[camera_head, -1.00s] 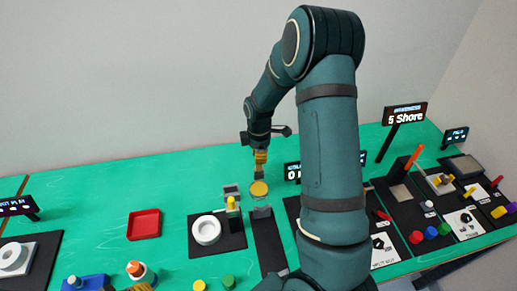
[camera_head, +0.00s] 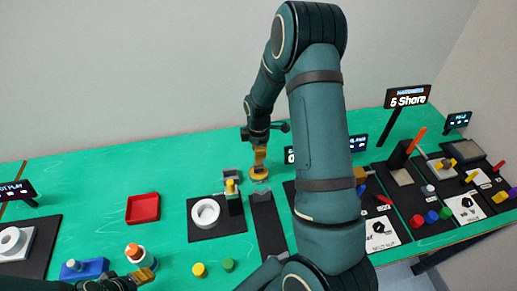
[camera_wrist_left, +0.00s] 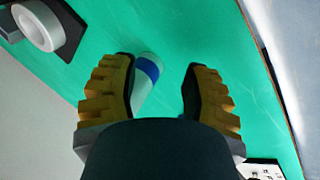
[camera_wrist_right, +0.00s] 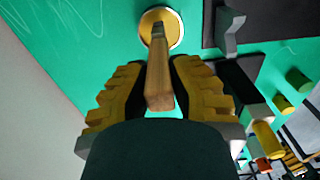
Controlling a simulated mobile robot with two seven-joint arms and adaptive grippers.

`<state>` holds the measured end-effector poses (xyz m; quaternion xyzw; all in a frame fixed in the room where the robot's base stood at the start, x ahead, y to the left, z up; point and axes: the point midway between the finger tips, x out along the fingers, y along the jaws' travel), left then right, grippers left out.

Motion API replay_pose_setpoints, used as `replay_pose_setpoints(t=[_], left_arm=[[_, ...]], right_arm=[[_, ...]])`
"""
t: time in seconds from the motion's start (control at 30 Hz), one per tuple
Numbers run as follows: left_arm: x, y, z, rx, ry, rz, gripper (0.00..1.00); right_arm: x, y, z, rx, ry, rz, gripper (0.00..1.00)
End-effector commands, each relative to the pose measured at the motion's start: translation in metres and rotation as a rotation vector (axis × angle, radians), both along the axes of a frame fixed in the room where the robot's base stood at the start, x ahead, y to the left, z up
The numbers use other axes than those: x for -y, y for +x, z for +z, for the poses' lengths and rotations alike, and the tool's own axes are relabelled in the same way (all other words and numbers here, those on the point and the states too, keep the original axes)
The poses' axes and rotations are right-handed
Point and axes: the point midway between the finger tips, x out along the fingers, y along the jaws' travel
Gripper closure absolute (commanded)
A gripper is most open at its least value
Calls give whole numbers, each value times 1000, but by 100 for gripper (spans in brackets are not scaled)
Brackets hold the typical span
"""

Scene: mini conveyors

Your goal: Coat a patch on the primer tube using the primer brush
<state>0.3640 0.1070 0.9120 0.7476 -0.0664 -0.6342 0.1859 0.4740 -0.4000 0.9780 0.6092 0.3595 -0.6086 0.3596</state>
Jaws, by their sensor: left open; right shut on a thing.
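My right gripper (camera_head: 259,158) is shut on the wooden handle of the primer brush (camera_wrist_right: 160,82). The brush points down, its dark end over or in a round pot with yellow contents (camera_wrist_right: 173,22); I cannot tell how deep. The pot's yellow rim also shows in the head view (camera_head: 260,175). My left gripper (camera_head: 147,275) is open near the front edge, close to a white bottle with an orange top (camera_head: 134,251). In the left wrist view, a pale tube with a blue band (camera_wrist_left: 148,72), likely the primer tube, lies between the open fingers, partly hidden.
A red tray (camera_head: 143,208) lies on the green table. A white ring (camera_head: 205,213) sits on a black base, with a small yellow-topped piece beside it. Yellow and green cylinders (camera_head: 229,265) stand in front. Dark stations with signs fill the right side. My right arm blocks part of the view.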

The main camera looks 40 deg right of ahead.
Motion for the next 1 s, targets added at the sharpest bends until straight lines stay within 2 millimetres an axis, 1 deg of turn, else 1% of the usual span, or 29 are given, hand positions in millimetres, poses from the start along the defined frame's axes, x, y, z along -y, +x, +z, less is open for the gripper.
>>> replay_pose_setpoints(t=[0.47,1.0], left_arm=[[0,0,0,1,0,0,53],[0,0,-4,1,0,0,53]], right_arm=[[0,0,0,0,0,0,100],[0,0,-5,0,0,0,100]])
